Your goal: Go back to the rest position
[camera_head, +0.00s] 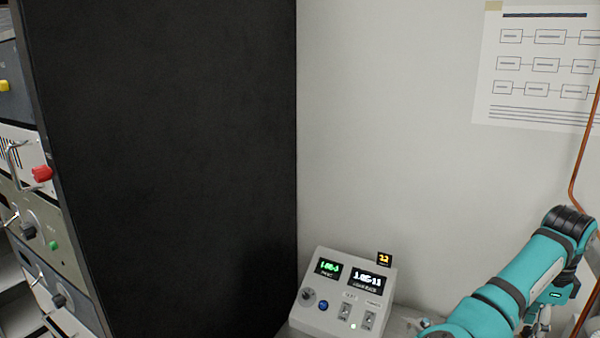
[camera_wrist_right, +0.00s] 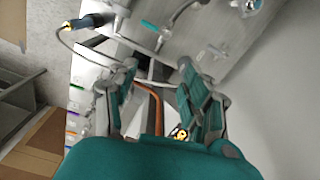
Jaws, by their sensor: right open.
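My teal right arm (camera_head: 515,285) comes into the head view at the lower right, near the grey wall. Its gripper cannot be made out clearly there. In the right wrist view my right gripper (camera_wrist_right: 157,70) has its two teal and grey fingers spread apart. Nothing is held between them. A metal surface and an orange-brown tube show behind the gap. My left arm and gripper are in neither view.
A light grey controller box (camera_head: 345,295) with lit displays, knobs and switches stands left of my right arm. A tall black panel (camera_head: 170,150) and instrument rack fill the left. A copper pipe (camera_head: 578,165) runs down the right. A dark-handled cabled tool (camera_wrist_right: 85,22) lies beyond the fingers.

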